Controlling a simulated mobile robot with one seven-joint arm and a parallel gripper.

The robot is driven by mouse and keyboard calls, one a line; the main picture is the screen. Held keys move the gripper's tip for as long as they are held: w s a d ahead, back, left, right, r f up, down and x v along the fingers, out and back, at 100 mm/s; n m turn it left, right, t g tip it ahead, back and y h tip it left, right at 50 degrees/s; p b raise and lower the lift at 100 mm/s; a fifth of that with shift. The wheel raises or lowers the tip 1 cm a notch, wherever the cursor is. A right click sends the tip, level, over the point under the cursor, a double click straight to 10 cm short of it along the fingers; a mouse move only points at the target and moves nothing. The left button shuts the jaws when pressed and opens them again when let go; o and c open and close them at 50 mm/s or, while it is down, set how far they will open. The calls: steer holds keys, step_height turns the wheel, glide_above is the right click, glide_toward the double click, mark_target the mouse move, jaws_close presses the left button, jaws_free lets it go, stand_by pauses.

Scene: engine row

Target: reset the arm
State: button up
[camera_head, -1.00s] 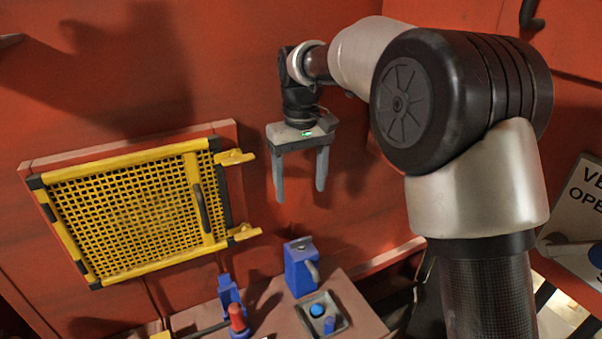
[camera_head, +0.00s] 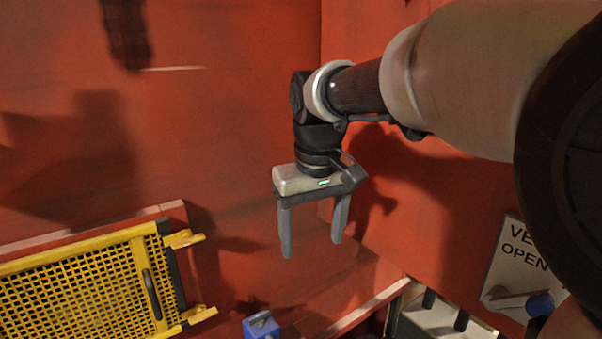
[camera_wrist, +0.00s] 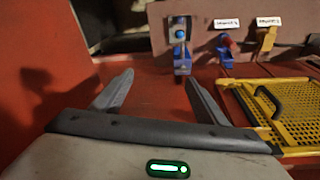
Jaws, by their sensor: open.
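My gripper (camera_head: 314,250) hangs in front of the red wall in the head view, with its fingers pointing down. The two fingers stand apart with nothing between them. In the wrist view the gripper (camera_wrist: 157,82) is also open and empty, with a green light on its body. My arm reaches in from the right of the head view, and its near joint fills the right edge.
A yellow mesh panel (camera_head: 85,285) with a dark handle is at lower left. A blue block (camera_head: 261,326) shows at the bottom edge. A sign (camera_head: 520,262) is at right. The wrist view shows a red-and-blue part (camera_wrist: 226,48) and a yellow part (camera_wrist: 266,42) below labels.

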steer(key=s+d+m+t+p, duration=0.1)
steer(key=s+d+m, duration=0.1)
steer(key=s+d, duration=0.4)
steer(key=s+d+f+m+t+p, duration=0.1)
steer(key=s+d+m+t, duration=0.1)
steer(key=s+d, duration=0.5)
steer(key=s, duration=0.4)
steer(key=shift+s+f+m, duration=0.25)
steer(key=shift+s+m, duration=0.05)
steer(key=shift+s, duration=0.05)
